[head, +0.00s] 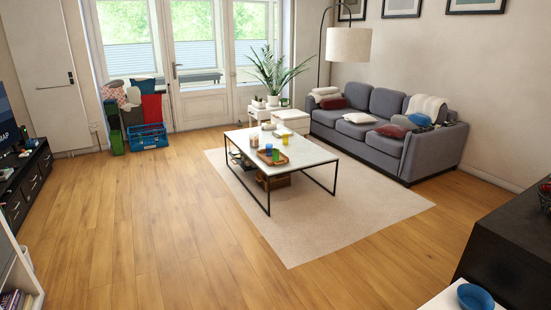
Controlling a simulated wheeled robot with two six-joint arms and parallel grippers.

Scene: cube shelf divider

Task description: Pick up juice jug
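I cannot make out a juice jug for certain in the head view. Small items stand on the white coffee table (312,152), too small to identify surely. A wooden tray (263,158) there holds a blue cup-like item (268,149) and a green one (276,155). A yellow item (285,140) stands just behind the tray. Neither of my grippers is in view.
Wooden floor (130,230) is open at left and centre. A dark cabinet (515,240) and a blue bowl (474,297) are at right front. A blue crate (147,137) stands by the windows.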

